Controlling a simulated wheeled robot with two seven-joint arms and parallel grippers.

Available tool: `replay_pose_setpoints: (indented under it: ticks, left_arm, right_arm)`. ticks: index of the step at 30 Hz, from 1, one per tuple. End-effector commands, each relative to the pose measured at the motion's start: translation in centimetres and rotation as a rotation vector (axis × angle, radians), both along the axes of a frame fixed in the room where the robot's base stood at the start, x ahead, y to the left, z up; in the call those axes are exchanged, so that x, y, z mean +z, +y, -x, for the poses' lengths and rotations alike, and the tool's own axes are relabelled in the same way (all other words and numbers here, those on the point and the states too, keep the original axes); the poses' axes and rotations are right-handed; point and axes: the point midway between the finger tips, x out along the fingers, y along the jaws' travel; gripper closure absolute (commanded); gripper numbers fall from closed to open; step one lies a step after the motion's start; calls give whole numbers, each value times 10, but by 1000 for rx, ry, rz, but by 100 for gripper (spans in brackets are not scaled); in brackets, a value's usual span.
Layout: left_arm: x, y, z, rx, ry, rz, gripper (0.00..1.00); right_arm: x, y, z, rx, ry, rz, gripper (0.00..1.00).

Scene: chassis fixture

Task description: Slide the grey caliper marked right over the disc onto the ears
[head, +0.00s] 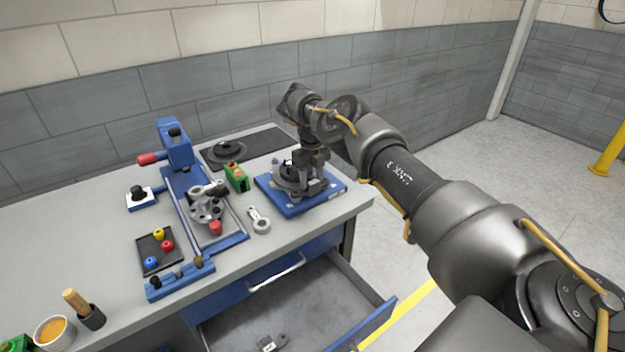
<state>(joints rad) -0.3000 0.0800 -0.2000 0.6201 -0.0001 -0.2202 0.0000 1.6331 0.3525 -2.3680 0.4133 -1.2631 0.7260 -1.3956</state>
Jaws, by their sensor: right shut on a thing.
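My right gripper (311,160) reaches down over the blue fixture plate (300,205) at the right end of the bench. It is shut on a grey part (315,186), which appears to be the grey caliper, at the right side of the dark disc (287,181). The gripper hides much of the part, and I cannot read its marking or tell whether it sits on the ears. Another grey part with a white label (268,344) lies in the open drawer; its label is too small to read. My left gripper is not in view.
The open drawer (378,325) juts out below the bench's front edge. A blue fixture (176,150) with a silver hub assembly, a link (260,220), a green block (237,178) and a black tray (147,243) stand left. A dark mat (270,140) with a disc lies behind.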

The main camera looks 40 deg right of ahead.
Motion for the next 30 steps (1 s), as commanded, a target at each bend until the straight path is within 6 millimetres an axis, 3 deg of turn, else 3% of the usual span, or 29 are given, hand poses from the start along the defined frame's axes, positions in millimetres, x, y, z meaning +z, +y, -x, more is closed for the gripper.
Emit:
replay_pose_setpoints:
  ticks: [17,18,30]
  left_arm:
    - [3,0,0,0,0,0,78]
    - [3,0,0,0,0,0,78]
    - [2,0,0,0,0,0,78]
  right_arm:
    - [1,0,-1,-2,-2,0,93]
    - [0,0,-1,-2,-3,0,53]
    - [-1,0,0,-1,-1,0,51]
